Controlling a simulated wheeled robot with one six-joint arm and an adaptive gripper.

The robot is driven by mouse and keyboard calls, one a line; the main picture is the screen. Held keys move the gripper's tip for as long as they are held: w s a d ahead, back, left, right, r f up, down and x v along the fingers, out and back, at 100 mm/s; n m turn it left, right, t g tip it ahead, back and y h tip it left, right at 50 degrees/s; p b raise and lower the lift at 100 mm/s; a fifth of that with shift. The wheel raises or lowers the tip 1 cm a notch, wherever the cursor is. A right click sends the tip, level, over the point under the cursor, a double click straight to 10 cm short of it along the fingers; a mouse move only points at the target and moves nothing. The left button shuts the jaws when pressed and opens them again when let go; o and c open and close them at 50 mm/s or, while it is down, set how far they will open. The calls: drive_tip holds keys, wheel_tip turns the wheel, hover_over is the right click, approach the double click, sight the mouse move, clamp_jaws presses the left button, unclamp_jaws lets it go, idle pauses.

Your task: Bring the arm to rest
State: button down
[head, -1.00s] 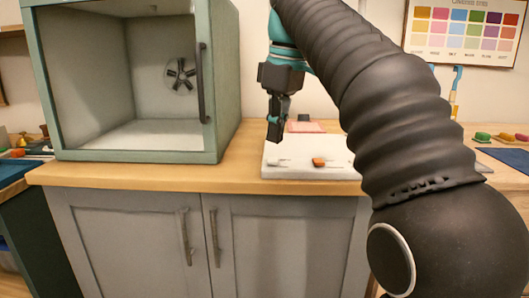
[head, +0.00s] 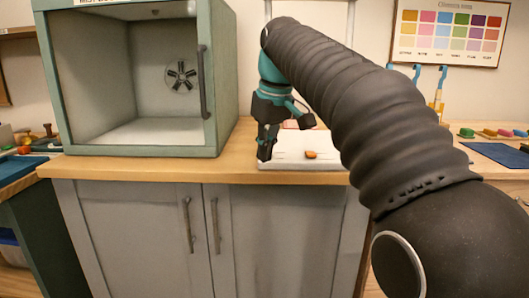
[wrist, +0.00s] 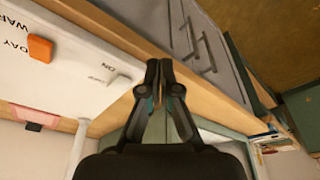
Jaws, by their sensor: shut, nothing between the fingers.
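My gripper (head: 265,153) hangs in front of the left part of the white board in the head view, its fingers pointing down. In the wrist view my gripper (wrist: 159,66) has its fingertips together with nothing between them. My arm reaches in from the right of the head view.
The white board (head: 285,164) carries an orange block (head: 311,155); lettering and a small pale switch (wrist: 118,79) show in the wrist view. An open-fronted green cabinet (head: 222,90) stands left on the wooden counter (head: 120,167). A colour chart (head: 449,32) hangs on the wall.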

drive_tip(key=s+d+f+m+t, duration=0.1)
drive_tip(key=s+d+f+m, duration=0.1)
drive_tip(key=s+d+f, duration=0.3)
drive_tip(key=s+d+f+m+t+h, duration=0.1)
drive_tip(key=s+d+f+m, duration=0.2)
drive_tip(key=s+f, duration=0.7)
drive_tip(key=s+d+f+m+t, duration=0.1)
drive_tip(key=s+d+f+m, duration=0.2)
drive_tip(key=s+d+f, duration=0.4)
drive_tip(key=s+f, duration=0.1)
drive_tip(key=s, duration=0.2)
drive_tip(key=shift+s+d+h, duration=0.3)
drive_tip(key=shift+s, duration=0.1)
